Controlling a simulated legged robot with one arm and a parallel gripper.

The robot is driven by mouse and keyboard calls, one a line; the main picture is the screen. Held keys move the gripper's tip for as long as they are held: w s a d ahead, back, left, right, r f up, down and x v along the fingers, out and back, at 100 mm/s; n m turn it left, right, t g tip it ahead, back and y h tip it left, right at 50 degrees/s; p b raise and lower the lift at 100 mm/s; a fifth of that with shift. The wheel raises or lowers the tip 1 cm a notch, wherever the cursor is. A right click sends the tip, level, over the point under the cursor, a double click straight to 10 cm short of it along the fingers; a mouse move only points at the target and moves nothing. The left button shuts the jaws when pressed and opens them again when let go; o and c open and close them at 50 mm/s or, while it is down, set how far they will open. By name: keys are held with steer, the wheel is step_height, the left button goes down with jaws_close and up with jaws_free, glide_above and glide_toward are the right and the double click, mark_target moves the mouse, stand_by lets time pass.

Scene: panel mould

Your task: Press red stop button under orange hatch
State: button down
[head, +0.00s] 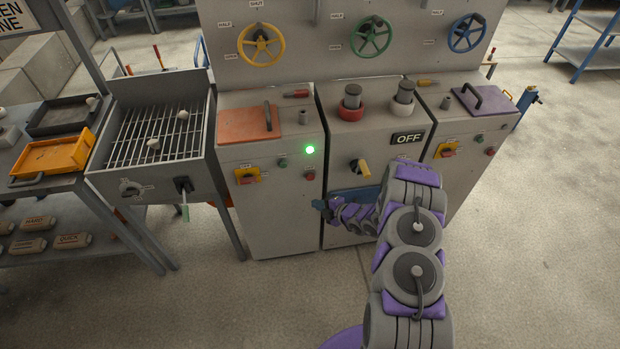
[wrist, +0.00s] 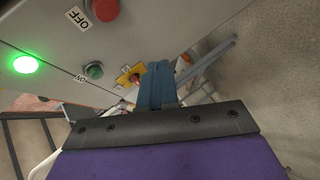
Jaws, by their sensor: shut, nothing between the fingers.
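The orange hatch (head: 248,125) lies closed on top of the left cabinet, with a dark handle. On that cabinet's front is a red button (head: 310,176), below and right of a green button (head: 283,162). The red button shows large in the wrist view (wrist: 105,9), at the top edge beside an OFF label. The green button (wrist: 94,71) is by an ON label. My gripper (head: 319,204) is just below and right of the red button, apart from it. In the wrist view its blue fingers (wrist: 158,68) are shut and empty.
A lit green lamp (head: 310,150) is above the red button. A yellow switch with a red knob (head: 247,176) is at the left. The middle cabinet (head: 345,235) has a yellow lever and an OFF sign. A grill (head: 150,135) stands left. The floor in front is clear.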

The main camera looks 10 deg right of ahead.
mark_target(310, 177)
steer(key=shift+w+d+f, duration=0.1)
steer(key=shift+d, duration=0.05)
steer(key=w+b, duration=0.1)
steer(key=w, duration=0.7)
steer(key=shift+w, duration=0.3)
steer(key=shift+w, duration=0.1)
stand_by(2.1)
steer(key=shift+w, duration=0.25)
steer(key=shift+w, duration=0.5)
stand_by(0.6)
steer(key=shift+s, duration=0.95)
